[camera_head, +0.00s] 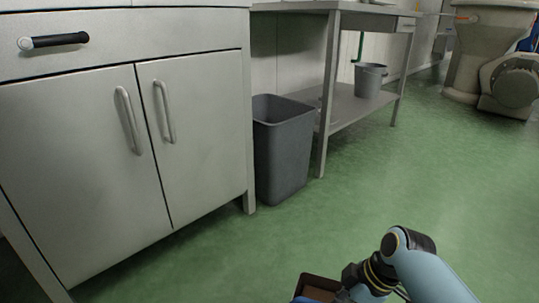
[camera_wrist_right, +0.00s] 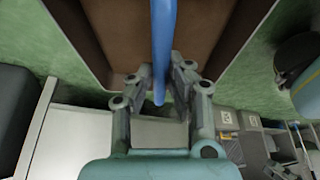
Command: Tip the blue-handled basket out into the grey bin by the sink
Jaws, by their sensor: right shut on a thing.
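The grey bin (camera_head: 284,155) stands upright on the floor in the head view, between the white cabinet and the metal table. Its open top shows, but its bottom inside is hidden. The basket (camera_head: 321,282) is brown and only partly in view at the bottom edge, apart from the bin and nearer to me. In the right wrist view its brown walls (camera_wrist_right: 225,40) lie behind the blue handle (camera_wrist_right: 164,45). My right gripper (camera_wrist_right: 160,85) is shut on the blue handle. The basket's contents cannot be made out. My left gripper is not in view.
The white cabinet (camera_head: 190,125) with a drawer handle (camera_head: 54,40) is at left. A metal table (camera_head: 350,107) with a grey bucket (camera_head: 369,80) on its lower shelf stands beyond the bin. Green floor (camera_head: 430,170) is clear at right; machinery (camera_head: 500,60) stands at the back.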

